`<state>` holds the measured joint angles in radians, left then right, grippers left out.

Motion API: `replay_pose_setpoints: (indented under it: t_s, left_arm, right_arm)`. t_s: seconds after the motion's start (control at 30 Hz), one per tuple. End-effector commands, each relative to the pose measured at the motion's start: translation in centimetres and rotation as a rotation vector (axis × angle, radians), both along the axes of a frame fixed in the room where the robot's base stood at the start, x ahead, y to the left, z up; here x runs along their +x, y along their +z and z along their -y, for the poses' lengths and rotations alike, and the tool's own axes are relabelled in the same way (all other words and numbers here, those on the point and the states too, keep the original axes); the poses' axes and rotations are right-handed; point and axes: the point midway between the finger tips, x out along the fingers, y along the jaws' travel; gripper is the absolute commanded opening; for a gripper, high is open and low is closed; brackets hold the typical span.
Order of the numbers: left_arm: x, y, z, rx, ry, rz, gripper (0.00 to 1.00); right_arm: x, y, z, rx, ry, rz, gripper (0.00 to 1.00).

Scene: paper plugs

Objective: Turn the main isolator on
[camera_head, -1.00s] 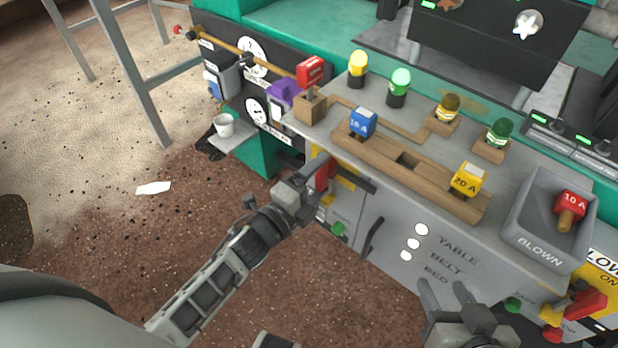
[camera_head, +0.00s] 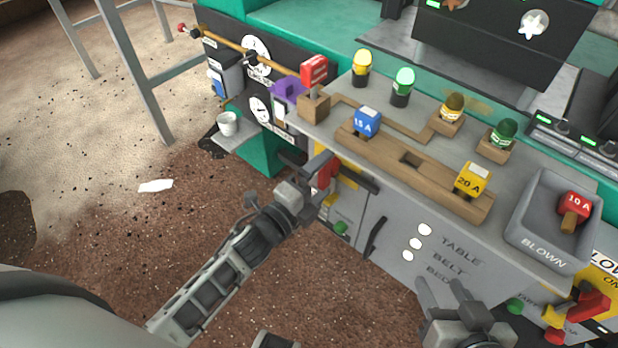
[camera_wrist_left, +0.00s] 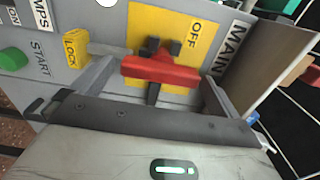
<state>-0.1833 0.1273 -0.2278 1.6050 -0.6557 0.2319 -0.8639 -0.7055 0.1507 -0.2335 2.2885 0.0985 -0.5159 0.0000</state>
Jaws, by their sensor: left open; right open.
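The main isolator has a red handle (camera_wrist_left: 160,70) on a yellow plate (camera_wrist_left: 205,38) marked OFF, beside a MAIN label (camera_wrist_left: 232,42) in the left wrist view. The red handle lies crosswise in that view. In the head view the handle (camera_head: 328,172) shows at the cabinet's left end, partly hidden by my gripper. My left gripper (camera_wrist_left: 158,88) is open, with one finger on each side of the handle; I cannot tell if they touch it. My right gripper (camera_head: 452,300) is open and empty in front of the cabinet, low and to the right.
The bench top carries a wooden fuse rail (camera_head: 440,190) with blue and yellow fuses. A grey BLOWN bin (camera_head: 530,243) holds a red fuse. A second red handle (camera_head: 590,303) is at far right.

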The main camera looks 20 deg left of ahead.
Motion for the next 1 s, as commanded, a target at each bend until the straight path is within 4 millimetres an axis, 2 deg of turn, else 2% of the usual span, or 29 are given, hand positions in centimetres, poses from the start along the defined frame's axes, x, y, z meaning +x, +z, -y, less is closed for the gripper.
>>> replay_pose_setpoints:
  t_s: [0.17,0.5,0.7,0.8,1.0]
  left_arm:
    - [-2.0,-0.1,-0.8,0.0,0.001,-0.005,1.0]
    - [-9.5,-0.1,-3.9,0.001,0.0,-0.005,1.0]
    - [-12.9,-0.1,-5.3,0.002,0.001,-0.004,1.0]
    - [-13.9,-0.1,-5.7,0.001,0.001,-0.002,1.0]
    - [-14.7,0.0,-6.0,0.001,0.0,0.0,1.0]
  right_arm:
    - [0.0,0.2,0.1,-0.002,-0.001,0.003,0.46]
    - [0.2,0.8,0.3,-0.005,-0.008,0.018,0.46]
    - [0.1,0.9,0.4,-0.004,-0.009,0.019,0.46]
    - [0.0,0.9,0.4,-0.004,-0.009,0.019,0.46]
    - [0.0,0.9,0.3,-0.004,-0.009,0.019,0.46]
